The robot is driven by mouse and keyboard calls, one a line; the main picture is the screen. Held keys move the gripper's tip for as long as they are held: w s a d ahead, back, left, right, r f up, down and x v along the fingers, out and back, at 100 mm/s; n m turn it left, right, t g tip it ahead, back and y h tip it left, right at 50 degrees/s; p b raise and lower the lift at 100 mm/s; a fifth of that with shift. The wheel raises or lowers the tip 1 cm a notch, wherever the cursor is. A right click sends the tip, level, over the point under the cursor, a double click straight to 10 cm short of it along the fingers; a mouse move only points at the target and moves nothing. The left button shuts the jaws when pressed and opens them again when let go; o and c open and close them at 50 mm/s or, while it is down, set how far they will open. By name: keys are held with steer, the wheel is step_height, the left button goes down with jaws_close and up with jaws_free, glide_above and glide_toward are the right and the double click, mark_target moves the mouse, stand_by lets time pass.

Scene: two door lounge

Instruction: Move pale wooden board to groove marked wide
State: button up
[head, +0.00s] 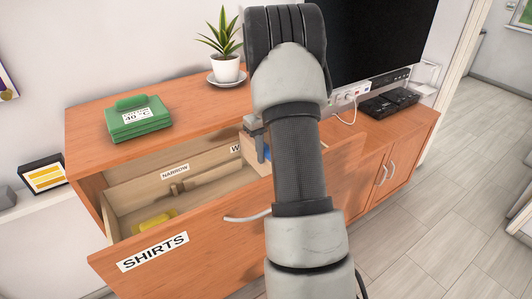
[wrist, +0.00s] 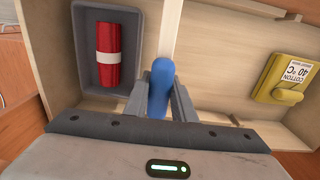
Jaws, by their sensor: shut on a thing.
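My gripper (wrist: 157,92) is shut on the blue handle (wrist: 160,78) of a pale wooden board (wrist: 168,35). The board's top edge runs away from the handle across the drawer in the wrist view. In the head view the board (head: 252,154) stands upright at the drawer's right part, partly behind my arm. A label NARROW (head: 174,172) is on the drawer's back wall. A label starting with W (head: 235,149) is just left of the board; its rest is hidden. I cannot tell whether the board's lower edge sits in a groove.
The open drawer (head: 190,250) is marked SHIRTS. A yellow box (wrist: 281,78) lies on one side of the board, a grey tray (wrist: 88,72) with a red roll (wrist: 108,55) on the other. A green box (head: 138,120) and a potted plant (head: 227,65) stand on the cabinet top.

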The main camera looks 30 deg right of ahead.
steer(key=shift+f+b, duration=2.15)
steer(key=shift+f, duration=1.1)
steer(key=o, duration=1.1)
steer(key=shift+c, duration=0.2)
step_height(320, 180, up, 17)
steer(key=shift+f, duration=0.15)
steer(key=shift+r, duration=0.35)
